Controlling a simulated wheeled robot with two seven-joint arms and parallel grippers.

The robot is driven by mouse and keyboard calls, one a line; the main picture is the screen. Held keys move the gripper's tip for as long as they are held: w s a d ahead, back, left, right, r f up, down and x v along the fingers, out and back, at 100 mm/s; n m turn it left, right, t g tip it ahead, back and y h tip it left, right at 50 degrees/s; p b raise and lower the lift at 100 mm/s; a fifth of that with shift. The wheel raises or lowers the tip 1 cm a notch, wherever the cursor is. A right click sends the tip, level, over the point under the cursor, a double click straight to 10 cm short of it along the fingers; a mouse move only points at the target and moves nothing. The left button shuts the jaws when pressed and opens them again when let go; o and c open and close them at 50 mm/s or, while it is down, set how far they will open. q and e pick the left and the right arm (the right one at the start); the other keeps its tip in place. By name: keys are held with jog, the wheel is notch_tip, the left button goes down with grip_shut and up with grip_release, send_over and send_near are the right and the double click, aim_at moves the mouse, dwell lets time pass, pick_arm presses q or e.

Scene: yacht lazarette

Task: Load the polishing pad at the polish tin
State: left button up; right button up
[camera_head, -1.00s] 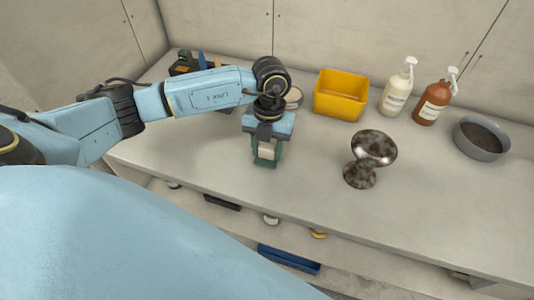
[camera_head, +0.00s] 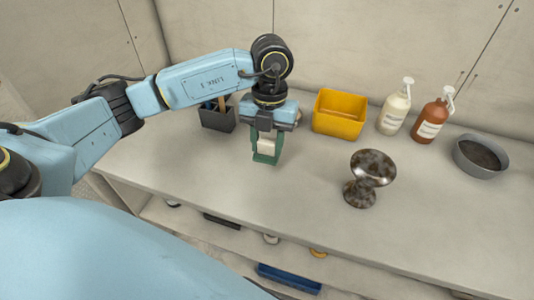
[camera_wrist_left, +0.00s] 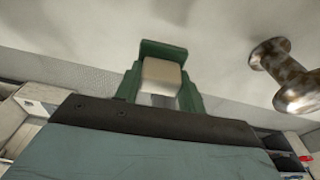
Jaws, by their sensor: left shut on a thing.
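My left gripper (camera_head: 265,158) has green fingers and is shut on the polishing pad (camera_head: 266,146), a small off-white block. It holds the pad over the bench top, left of the goblet. In the left wrist view the pad (camera_wrist_left: 161,76) sits between the green fingers. The polish tin cannot be made out now; my left wrist covers the spot behind it. A mottled brown metal goblet (camera_head: 371,168) stands upright on the bench; it also shows at the right of the left wrist view (camera_wrist_left: 285,72). My right gripper is not in view.
At the back of the bench (camera_head: 300,195) stand a dark caddy (camera_head: 217,120), a yellow bin (camera_head: 338,124), a white bottle (camera_head: 393,112), a brown bottle (camera_head: 431,121) and a grey bowl (camera_head: 479,165). A blue tray (camera_head: 288,278) lies below. The bench front is clear.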

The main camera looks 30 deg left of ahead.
pick_arm(q)
jog(key=shift+r, duration=0.45)
